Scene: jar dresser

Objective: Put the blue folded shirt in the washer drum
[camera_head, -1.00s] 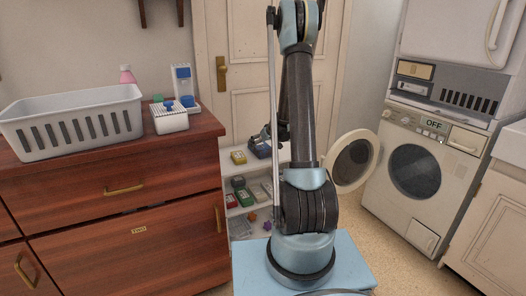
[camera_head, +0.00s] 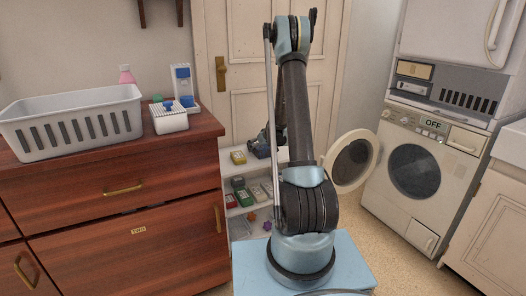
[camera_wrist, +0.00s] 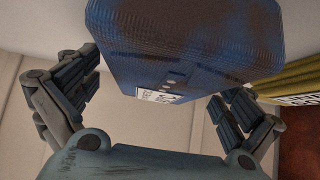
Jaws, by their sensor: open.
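The blue folded shirt (camera_wrist: 185,40) fills the upper middle of the wrist view, with a white label on its near edge. My gripper (camera_wrist: 158,100) is open, with a finger to either side of the shirt's near end; contact cannot be told. In the head view the shirt (camera_head: 262,152) is a small dark blue shape on the upper shelf, partly hidden by my arm. The washer (camera_head: 420,165) stands at the right, with its round door (camera_head: 352,161) swung open to the left. Its drum opening (camera_head: 413,171) looks dark.
A yellow folded item (camera_wrist: 293,82) lies right of the shirt in the wrist view. Several other items sit on the shelves (camera_head: 247,211) below. A wooden dresser (camera_head: 110,210) with a white basket (camera_head: 75,122) stands at the left. Tan floor (camera_head: 388,232) before the washer is clear.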

